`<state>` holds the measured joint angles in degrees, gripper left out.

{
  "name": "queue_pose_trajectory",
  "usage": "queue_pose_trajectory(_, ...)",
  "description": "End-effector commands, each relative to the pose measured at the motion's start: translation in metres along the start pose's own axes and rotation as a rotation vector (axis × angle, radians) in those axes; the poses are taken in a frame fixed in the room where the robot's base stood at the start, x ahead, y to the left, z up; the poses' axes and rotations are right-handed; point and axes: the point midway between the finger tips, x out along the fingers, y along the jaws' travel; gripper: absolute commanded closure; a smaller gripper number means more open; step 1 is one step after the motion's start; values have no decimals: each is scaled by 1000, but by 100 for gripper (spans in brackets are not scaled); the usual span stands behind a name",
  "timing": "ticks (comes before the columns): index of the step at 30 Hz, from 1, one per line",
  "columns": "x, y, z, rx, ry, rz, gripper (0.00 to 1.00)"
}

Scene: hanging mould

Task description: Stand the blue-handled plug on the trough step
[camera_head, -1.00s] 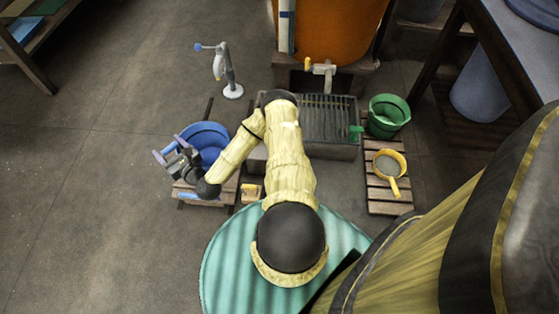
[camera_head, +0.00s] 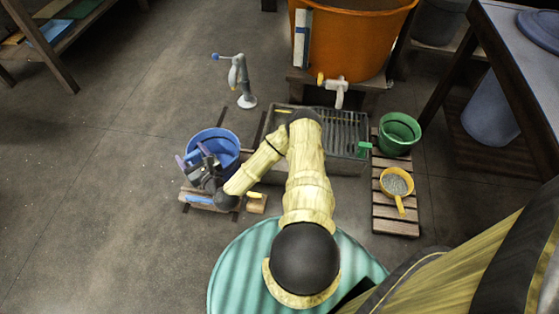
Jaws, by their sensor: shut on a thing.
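My gripper (camera_head: 194,158) is at the left, in front of the blue bucket and overlapping its near left rim in the picture. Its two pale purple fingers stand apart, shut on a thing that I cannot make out. No blue-handled plug shows clearly. A small blue piece (camera_head: 200,199) lies on the low wooden stand below my gripper; I cannot tell whether it is a handle or a marking. The grey trough (camera_head: 350,165) with its slatted top is at the centre, right of my gripper. My arm hides part of the trough and its step.
The blue bucket (camera_head: 228,140) is beside my gripper. A green piece (camera_head: 363,148) is at the trough's right end. A green bucket (camera_head: 400,132) and yellow sieve (camera_head: 397,181) stand further right. A hand pump (camera_head: 242,82) stands behind, and an orange tank (camera_head: 350,40) with a tap is beyond the trough.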

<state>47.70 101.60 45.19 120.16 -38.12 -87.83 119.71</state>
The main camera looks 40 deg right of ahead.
Motion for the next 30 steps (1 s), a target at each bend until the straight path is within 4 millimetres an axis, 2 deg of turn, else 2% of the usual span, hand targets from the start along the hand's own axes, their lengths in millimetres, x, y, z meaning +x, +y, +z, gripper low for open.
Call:
queue_pose_trajectory(10,1,0,-1,0,-1,-1,70)
queue_pose_trajectory(14,6,-17,-8,-3,-1,-51,70)
queue_pose_trajectory(17,14,-48,-19,-7,-1,-136,70)
queue_pose_trajectory(20,22,-94,-32,-12,-2,-259,70)
queue_pose_trajectory(25,24,-182,-53,-14,-1,-497,70)
queue_pose_trajectory(30,12,-263,-69,-11,0,-721,70)
